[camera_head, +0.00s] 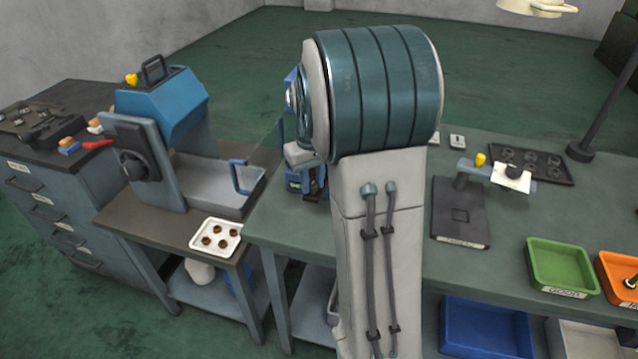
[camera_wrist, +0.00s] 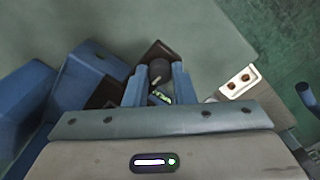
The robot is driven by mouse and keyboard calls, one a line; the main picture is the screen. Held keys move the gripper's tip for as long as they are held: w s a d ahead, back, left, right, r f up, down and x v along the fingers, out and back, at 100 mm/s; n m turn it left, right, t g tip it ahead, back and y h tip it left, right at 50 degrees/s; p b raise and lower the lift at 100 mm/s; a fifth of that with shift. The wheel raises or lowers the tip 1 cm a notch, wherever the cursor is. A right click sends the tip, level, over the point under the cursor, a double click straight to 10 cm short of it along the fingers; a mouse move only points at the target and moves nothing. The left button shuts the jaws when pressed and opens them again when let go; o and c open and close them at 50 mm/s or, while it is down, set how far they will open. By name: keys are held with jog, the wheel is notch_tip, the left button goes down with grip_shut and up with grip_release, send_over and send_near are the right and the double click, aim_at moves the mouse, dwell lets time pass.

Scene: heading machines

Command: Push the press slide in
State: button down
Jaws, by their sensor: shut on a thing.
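In the wrist view, my gripper (camera_wrist: 160,82) has its two blue fingers shut on a dark rounded knob (camera_wrist: 159,70). A dark brown plate (camera_wrist: 158,50) shows just beyond the knob; I cannot tell for certain whether it is the press slide. Blue machine blocks (camera_wrist: 85,82) stand to the left of the fingers. In the head view, a small blue machine (camera_head: 293,186), apparently the press, stands on the green bench, largely hidden behind my arm. My gripper is mostly hidden there too. How far the slide sticks out is not visible.
A blue-topped machine (camera_head: 165,105) with a grey tray (camera_head: 215,190) stands on the left table. A white tray of brown parts (camera_head: 216,238) lies at that table's front. Right of my arm are a dark fixture (camera_head: 459,225), a green bin (camera_head: 561,268) and an orange bin (camera_head: 612,268).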

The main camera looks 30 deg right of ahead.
jog(key=shift+a, duration=0.1)
jog(key=c, duration=1.2)
grip_release()
notch_tip(320, 180, up, 14)
